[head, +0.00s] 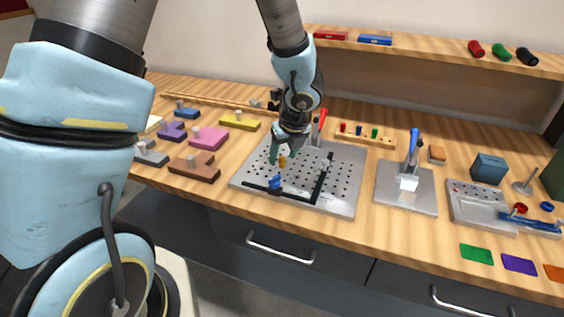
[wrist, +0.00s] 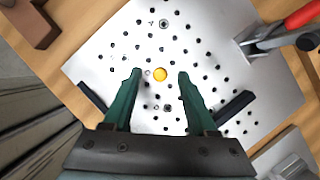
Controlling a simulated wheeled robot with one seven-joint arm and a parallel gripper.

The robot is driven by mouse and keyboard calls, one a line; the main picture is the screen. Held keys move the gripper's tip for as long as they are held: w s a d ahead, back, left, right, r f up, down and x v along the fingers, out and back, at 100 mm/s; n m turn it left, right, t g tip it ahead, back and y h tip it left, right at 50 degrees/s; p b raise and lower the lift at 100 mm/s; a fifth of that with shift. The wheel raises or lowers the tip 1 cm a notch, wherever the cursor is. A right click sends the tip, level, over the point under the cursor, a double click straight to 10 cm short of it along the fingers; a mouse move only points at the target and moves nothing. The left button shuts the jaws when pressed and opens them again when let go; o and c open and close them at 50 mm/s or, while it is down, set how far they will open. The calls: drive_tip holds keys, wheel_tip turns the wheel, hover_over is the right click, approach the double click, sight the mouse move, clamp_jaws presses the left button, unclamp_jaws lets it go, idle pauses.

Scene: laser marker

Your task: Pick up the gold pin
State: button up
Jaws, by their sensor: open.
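In the head view the gold pin (head: 282,161) stands upright on the plate (head: 345,190), next to the fingers. My gripper (wrist: 158,74) is open, with nothing between its fingers. In the head view my gripper (head: 279,152) is low over the plate, pointing down. I cannot tell its exact height above the pin.
A red-handled clamp (wrist: 290,27) stands at the plate's right side in the wrist view. Black bars and a blue piece (head: 275,181) sit at the plate's front. Coloured blocks (head: 208,138) lie to the left. A blue-handled clamp (head: 410,160) stands on a plate to the right.

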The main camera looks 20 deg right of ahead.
drive_tip(key=shift+w+f, duration=0.2)
drive_tip(key=shift+f, duration=0.35)
clamp_jaws()
